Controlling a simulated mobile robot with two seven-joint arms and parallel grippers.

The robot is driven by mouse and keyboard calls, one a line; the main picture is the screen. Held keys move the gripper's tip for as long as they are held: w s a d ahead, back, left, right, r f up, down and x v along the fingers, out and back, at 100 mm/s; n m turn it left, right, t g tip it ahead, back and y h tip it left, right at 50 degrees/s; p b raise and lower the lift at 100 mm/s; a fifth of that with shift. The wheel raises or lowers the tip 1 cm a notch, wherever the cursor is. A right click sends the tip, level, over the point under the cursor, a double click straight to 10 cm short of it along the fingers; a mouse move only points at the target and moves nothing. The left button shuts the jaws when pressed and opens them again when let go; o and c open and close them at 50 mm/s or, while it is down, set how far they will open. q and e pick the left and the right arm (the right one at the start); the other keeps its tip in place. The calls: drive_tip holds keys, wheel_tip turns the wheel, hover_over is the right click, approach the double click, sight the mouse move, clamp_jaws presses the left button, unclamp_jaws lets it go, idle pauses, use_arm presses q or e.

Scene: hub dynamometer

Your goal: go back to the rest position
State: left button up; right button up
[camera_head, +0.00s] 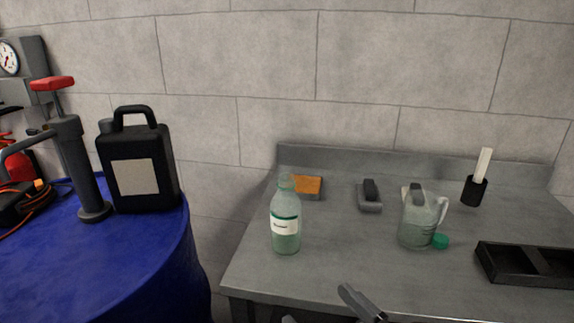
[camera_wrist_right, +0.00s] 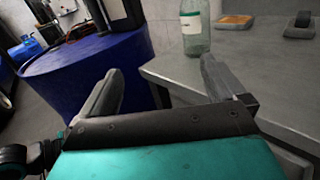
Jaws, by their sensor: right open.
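My right gripper (camera_wrist_right: 160,85) is open and empty in the right wrist view, its two fingers spread wide. In the head view only a grey finger of it (camera_head: 358,303) shows at the bottom edge, in front of the grey workbench (camera_head: 330,270). A clear bottle with a white label and green band (camera_head: 286,225) stands upright on the bench, apart from the gripper. It also shows in the right wrist view (camera_wrist_right: 193,40), beyond the fingers. My left gripper is not in view.
A clear jug (camera_head: 416,222), a green cap (camera_head: 440,241), an orange sponge (camera_head: 308,185), a grey-black tool (camera_head: 369,195), a black cup (camera_head: 473,191) and a black tray (camera_head: 525,262) are on the bench. A blue drum (camera_head: 110,260) at left holds a black canister (camera_head: 140,165) and a pump (camera_head: 80,165).

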use_arm(q)
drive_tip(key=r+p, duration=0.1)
drive_tip(key=p, duration=0.1)
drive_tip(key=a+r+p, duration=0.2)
drive_tip(key=p, duration=0.1)
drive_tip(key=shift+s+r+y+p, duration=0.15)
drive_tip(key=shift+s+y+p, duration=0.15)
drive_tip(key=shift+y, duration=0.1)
use_arm(e)
drive_tip(key=s+d+f+n+g+h, duration=0.2)
drive_tip(key=d+f+n+h, duration=0.2)
drive_tip(key=f+n, duration=0.5)
drive_tip(key=s+d+f+n+g+h, duration=0.2)
drive_tip(key=d+f+n, duration=0.6)
drive_tip(key=n, duration=1.5)
drive_tip(key=shift+s+f+h, duration=0.5)
drive_tip(key=shift+s+h, duration=0.35)
drive_tip(key=shift+h, duration=0.15)
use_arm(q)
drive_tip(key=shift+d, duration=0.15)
